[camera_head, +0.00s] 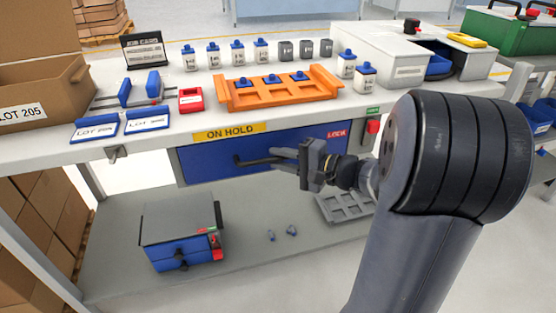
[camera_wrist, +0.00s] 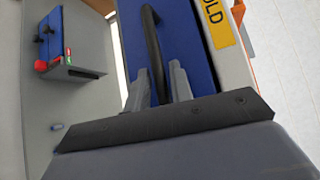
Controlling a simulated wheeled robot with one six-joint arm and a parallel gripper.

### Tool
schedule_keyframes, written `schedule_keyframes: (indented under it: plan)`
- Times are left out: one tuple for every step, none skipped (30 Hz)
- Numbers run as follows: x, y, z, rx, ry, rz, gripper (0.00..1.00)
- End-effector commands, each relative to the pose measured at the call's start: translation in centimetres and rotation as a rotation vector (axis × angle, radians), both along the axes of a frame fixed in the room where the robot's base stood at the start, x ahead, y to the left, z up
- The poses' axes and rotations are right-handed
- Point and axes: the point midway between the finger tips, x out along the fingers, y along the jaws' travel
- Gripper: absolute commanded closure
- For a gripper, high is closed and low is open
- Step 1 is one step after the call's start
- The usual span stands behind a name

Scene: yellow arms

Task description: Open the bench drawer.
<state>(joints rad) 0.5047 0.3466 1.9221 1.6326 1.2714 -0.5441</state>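The blue bench drawer (camera_head: 212,163) sits under the worktop, below a yellow ON HOLD label (camera_head: 229,131). Its front looks about flush with the bench; a small opening cannot be ruled out. A dark bar handle (camera_head: 249,162) runs across the front. My gripper (camera_head: 277,157) is at the handle's right part. In the wrist view the handle (camera_wrist: 152,35) runs down between the two grey fingers of my gripper (camera_wrist: 159,67). The fingers stand apart, one on each side of the bar, with a narrow gap visible. The handle's far end is hidden behind my gripper.
A red LOCK switch (camera_head: 373,126) is right of the drawer. A grey box with blue drawers (camera_head: 180,225) and a grey tray (camera_head: 345,205) stand on the lower shelf. The worktop holds an orange rack (camera_head: 279,95) and several bottles. Space before the drawer looks free.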

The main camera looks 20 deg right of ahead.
Motion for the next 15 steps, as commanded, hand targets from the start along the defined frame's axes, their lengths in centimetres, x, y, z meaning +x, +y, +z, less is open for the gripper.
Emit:
schedule_keyframes:
  plan:
    - [0.25,0.34,-0.1,0.0,0.0,0.002,0.78]
    - [0.37,0.46,-0.12,0.0,0.0,0.002,0.78]
    - [0.49,0.57,-0.12,0.0,0.0,0.001,0.78]
    - [0.56,0.62,-0.13,0.001,0.001,0.0,0.78]
    - [0.61,0.65,-0.14,0.001,0.001,0.0,0.78]
    - [0.65,0.69,-0.12,0.0,0.001,-0.001,0.78]
    - [0.66,0.7,-0.13,0.0,0.001,-0.001,0.78]
    - [0.68,0.7,-0.12,0.0,0.001,-0.001,0.78]
    - [0.68,0.7,-0.12,0.0,0.001,-0.001,0.78]
    - [0.67,0.69,-0.12,0.0,0.001,-0.001,0.78]
    - [0.66,0.7,-0.12,0.0,0.001,-0.001,0.78]
    - [0.65,0.69,-0.12,0.0,0.001,-0.001,0.78]
    - [0.65,0.69,-0.12,0.0,0.001,-0.001,0.78]
    - [0.65,0.69,-0.12,0.0,0.001,-0.001,0.81]
    - [0.65,0.69,-0.12,0.0,0.001,-0.001,0.84]
